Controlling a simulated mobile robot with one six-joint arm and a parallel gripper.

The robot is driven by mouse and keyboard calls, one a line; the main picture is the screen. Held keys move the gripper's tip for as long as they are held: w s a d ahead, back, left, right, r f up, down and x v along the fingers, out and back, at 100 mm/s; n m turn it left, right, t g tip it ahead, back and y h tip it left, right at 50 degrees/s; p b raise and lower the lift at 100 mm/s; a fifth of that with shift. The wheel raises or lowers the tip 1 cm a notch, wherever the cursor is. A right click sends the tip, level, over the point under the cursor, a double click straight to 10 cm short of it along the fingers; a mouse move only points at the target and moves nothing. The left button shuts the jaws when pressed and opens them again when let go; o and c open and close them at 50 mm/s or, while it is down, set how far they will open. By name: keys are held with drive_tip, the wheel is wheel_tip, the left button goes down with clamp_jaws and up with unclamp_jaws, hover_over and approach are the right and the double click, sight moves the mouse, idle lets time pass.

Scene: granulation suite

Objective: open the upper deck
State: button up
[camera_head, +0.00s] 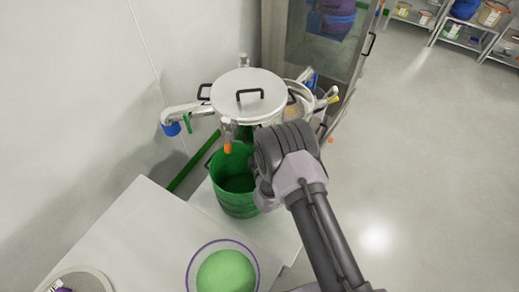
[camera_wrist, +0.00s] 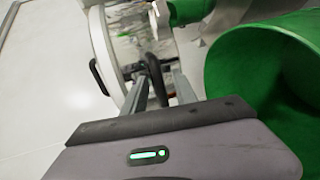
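The sifter has a round, pale metal lid (camera_head: 262,82) with a black handle (camera_head: 248,94) on top. The lid lies flat on its upper part. A smaller black handle (camera_head: 204,91) sticks out at its left side. In the wrist view the round pale rim (camera_wrist: 103,45) is at upper left, with a black handle (camera_wrist: 99,76) on it. My gripper (camera_wrist: 160,82) is open, its two fingers pointing at the machine's side. A dark handle-like part (camera_wrist: 155,77) shows between the fingertips; I cannot tell whether they touch it. My arm hides the gripper in the head view.
A green bucket (camera_head: 236,200) stands below the orange-tipped spout (camera_head: 228,135), close beside my gripper; it also shows in the wrist view (camera_wrist: 250,75). A white bench (camera_head: 130,235) with a bowl of green powder (camera_head: 226,272) is in front. The floor at right is clear.

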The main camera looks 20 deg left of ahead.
drive_tip(key=p+v, duration=0.2)
drive_tip(key=v, duration=1.5)
drive_tip(key=shift+p, duration=0.35)
drive_tip(key=shift+r, duration=0.15)
